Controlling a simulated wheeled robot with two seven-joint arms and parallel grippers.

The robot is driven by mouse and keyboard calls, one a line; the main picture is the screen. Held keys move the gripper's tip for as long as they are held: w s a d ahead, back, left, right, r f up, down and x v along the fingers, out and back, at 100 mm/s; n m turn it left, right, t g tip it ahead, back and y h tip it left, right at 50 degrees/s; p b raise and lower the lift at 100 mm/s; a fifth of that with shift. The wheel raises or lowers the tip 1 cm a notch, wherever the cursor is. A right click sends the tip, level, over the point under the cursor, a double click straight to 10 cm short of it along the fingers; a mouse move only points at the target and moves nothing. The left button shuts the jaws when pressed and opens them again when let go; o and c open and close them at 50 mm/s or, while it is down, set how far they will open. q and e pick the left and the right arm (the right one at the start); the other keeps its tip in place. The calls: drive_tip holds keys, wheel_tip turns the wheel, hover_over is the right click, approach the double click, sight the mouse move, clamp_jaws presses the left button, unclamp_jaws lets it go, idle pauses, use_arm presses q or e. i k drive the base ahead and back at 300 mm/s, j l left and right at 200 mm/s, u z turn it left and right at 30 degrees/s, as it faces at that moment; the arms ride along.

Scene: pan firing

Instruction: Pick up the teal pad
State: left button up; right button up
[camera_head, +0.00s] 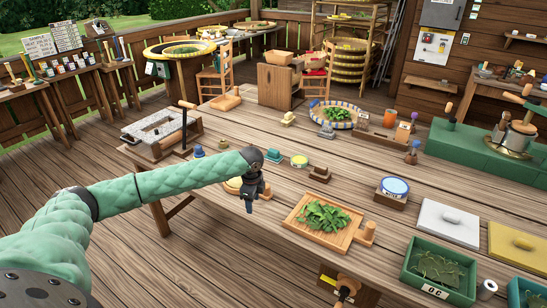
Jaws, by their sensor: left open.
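I cannot tell for certain which thing is the teal pad. My left arm reaches in from the left over the table. My left gripper (250,207) points down, open and empty, above the table's near-left part. A round wooden item (233,186) is partly hidden behind my left arm. My right gripper is not in view.
A wooden board with green leaves (324,216) lies right of my left gripper. A blue-rimmed tin (394,187), a white slab (448,222) and a green tray (409,276) stand farther right. A grey stone tray (150,135) is at the left.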

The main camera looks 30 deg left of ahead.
sight(272, 155)
drive_tip(key=i+j, duration=0.25)
drive_tip(key=i, duration=0.2)
drive_tip(key=i+j, duration=0.2)
drive_tip(key=i, duration=0.3)
drive_tip(key=i+j, duration=0.25)
drive_tip(key=i, duration=0.2)
